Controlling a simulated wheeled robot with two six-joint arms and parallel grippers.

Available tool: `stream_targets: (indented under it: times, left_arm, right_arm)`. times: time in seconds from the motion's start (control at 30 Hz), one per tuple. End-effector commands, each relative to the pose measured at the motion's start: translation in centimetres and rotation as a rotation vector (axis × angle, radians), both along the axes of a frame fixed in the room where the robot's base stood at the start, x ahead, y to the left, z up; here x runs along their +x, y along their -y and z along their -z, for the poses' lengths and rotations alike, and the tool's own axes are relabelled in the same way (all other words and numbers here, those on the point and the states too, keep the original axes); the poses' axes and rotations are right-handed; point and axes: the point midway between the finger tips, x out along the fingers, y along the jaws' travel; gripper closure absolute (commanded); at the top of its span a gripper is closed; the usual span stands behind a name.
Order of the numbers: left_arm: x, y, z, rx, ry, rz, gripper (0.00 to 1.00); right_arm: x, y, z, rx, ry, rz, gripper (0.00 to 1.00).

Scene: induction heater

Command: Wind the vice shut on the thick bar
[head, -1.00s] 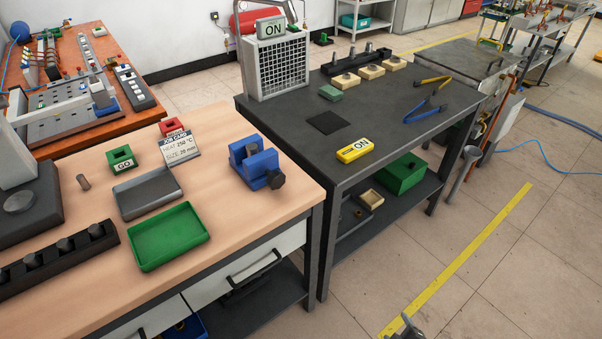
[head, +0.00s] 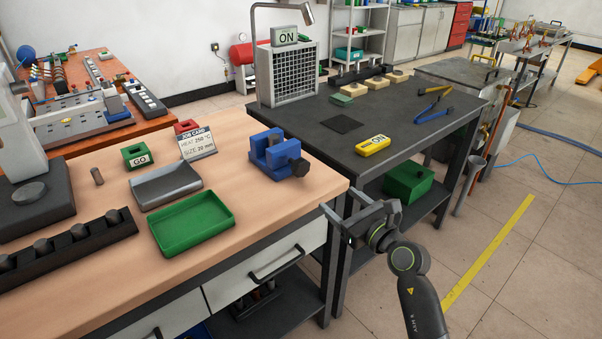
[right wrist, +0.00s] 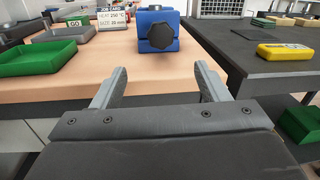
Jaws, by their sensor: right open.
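The blue vice (head: 273,153) stands near the right end of the wooden bench, with a black star knob (head: 298,168) facing its front right. A dark piece shows between its jaws, but I cannot tell whether they touch it. In the right wrist view the vice (right wrist: 156,17) and its knob (right wrist: 160,36) are straight ahead, beyond the fingertips. My right gripper (head: 339,202) is open and empty, off the bench's front right corner and apart from the knob. Its two fingers also show in the right wrist view (right wrist: 161,76). A short grey-brown bar (head: 97,176) stands on the bench at left. My left gripper is out of view.
A green tray (head: 190,224), a grey tray (head: 165,186), a green GO block (head: 137,155) and a job card (head: 197,144) reading 250 °C and 20 mm lie left of the vice. The bench before the knob is clear.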

Motion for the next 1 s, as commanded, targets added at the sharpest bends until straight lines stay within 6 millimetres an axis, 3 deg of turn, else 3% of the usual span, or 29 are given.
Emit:
stream_targets:
  times: [0.3, 1.0]
  left_arm:
    - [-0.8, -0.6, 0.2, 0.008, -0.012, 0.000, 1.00]
    - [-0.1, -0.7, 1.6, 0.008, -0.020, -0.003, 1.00]
  right_arm:
    - [3.9, -2.4, -0.1, -0.001, 0.001, 0.000, 0.32]
    - [13.1, -7.9, 0.2, 0.000, 0.000, 0.000, 0.32]
